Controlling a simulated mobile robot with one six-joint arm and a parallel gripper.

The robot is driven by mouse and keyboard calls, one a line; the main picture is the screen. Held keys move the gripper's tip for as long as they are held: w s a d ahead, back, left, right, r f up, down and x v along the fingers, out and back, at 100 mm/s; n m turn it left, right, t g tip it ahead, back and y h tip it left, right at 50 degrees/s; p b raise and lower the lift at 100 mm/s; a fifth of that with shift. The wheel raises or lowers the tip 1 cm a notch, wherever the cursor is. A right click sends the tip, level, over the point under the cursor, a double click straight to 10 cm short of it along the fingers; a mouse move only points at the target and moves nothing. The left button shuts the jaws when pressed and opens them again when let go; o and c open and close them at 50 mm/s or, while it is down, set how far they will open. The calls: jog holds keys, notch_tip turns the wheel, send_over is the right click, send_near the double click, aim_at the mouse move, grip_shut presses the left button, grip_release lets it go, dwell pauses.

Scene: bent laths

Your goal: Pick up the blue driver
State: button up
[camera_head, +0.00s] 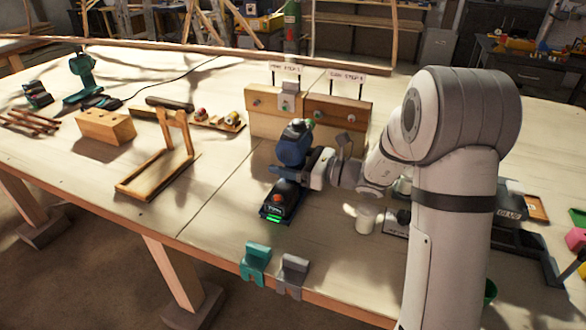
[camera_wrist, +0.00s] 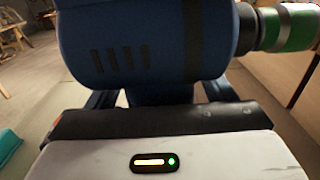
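In the wrist view the driver's blue body (camera_wrist: 140,45) fills the top, with the green collar (camera_wrist: 290,27) at right. My gripper (camera_head: 309,172) is at the driver's grip. Its dark fingers (camera_wrist: 158,98) show on both sides of the grip, below the body. Whether they press on it is hidden.
Behind the driver stands a wooden board (camera_head: 337,118) with signs above it. A teal bracket (camera_head: 256,262) and a grey bracket (camera_head: 292,273) sit at the front edge. A white cup (camera_head: 366,220) stands to the right. A wooden frame (camera_head: 157,176) lies left.

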aim_at(288, 128)
jog(key=shift+r, duration=0.1)
jog(key=c, duration=1.6)
jog(key=shift+o, duration=0.2)
notch_tip(288, 128, up, 9)
jog(key=shift+f+p, duration=0.1)
jog(key=shift+p, duration=0.4)
jog(key=f, duration=0.4)
jog(key=shift+w+d, duration=0.1)
jog(key=shift+d, duration=0.15)
jog(key=shift+w+d+f+b, duration=0.1)
jog(key=shift+w+f+b, duration=0.1)
jog(key=shift+f+b, duration=0.7)
jog(key=shift+w+d+f+b, duration=0.15)
jog(key=shift+f+b, duration=0.3)
jog(key=shift+f, duration=0.8)
jog(key=shift+w+d+f, duration=0.1)
jog(key=shift+w+d, duration=0.05)
jog(key=shift+w, duration=0.5)
jog(key=shift+w+d, duration=0.15)
jog(key=shift+w, duration=0.45)
